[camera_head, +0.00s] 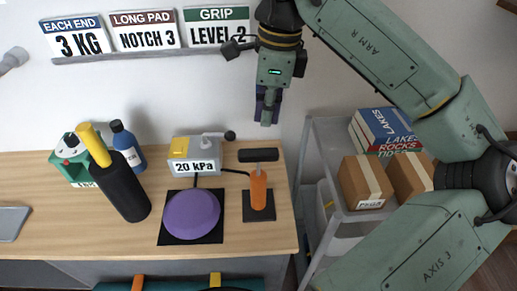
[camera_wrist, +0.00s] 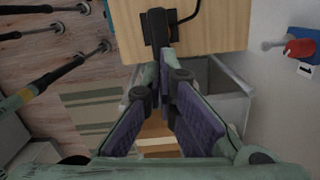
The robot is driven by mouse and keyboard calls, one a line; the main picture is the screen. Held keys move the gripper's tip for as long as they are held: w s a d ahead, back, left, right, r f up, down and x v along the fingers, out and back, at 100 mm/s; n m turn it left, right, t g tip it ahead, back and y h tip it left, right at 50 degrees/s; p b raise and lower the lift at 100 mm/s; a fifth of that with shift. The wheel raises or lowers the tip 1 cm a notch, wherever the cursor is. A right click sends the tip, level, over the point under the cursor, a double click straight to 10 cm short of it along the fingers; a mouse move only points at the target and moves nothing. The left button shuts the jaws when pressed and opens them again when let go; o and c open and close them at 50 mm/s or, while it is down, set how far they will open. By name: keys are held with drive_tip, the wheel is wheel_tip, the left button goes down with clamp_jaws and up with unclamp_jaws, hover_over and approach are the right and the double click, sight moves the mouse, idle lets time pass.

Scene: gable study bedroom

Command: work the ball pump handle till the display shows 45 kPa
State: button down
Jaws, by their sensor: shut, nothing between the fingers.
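The ball pump stands near the right end of the desk in the head view. It has an orange body (camera_head: 258,191) on a dark base and a black crossbar handle (camera_head: 259,155) on a thin rod. The display (camera_head: 194,168) on the yellow-and-grey unit reads 20 kPa. A purple ball (camera_head: 191,214) sits on a black mat left of the pump. My gripper (camera_head: 267,121) points down above the handle, apart from it, shut and empty. In the wrist view, a black part that looks like the handle (camera_wrist: 158,27) shows beyond the fingertips (camera_wrist: 168,62).
A black bottle (camera_head: 120,190) with a yellow top and a blue bottle (camera_head: 127,145) stand left. A lever with a black knob (camera_head: 230,136) rises from the display unit. Right of the desk (camera_head: 250,244), a grey cart (camera_head: 322,160) holds boxes and books.

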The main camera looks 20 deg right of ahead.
sight(277, 152)
drive_tip(key=shift+w+a+f+b, duration=0.1)
drive_tip(key=shift+a+f+b, duration=0.1)
drive_tip(key=shift+f+b, duration=1.15)
drive_tip(key=shift+w+a+f+b, duration=0.15)
drive_tip(key=shift+f+b, duration=0.35)
drive_tip(key=shift+f, duration=1.65)
drive_tip(key=shift+s, duration=0.1)
drive_tip(key=shift+f, duration=0.1)
wheel_tip(277, 152, down, 5)
drive_tip(key=b, duration=0.5)
drive_tip(key=shift+f, duration=0.1)
drive_tip(key=shift+r, duration=0.2)
drive_tip(key=shift+s+d+r, duration=0.25)
drive_tip(key=shift+s+d, duration=0.1)
drive_tip(key=shift+d, duration=0.35)
drive_tip(key=shift+s+d+r, duration=0.25)
drive_tip(key=shift+s+d, duration=0.05)
drive_tip(key=shift+d, duration=0.4)
wheel_tip(277, 152, up, 12)
drive_tip(key=d, duration=0.1)
drive_tip(key=shift+s, duration=0.25)
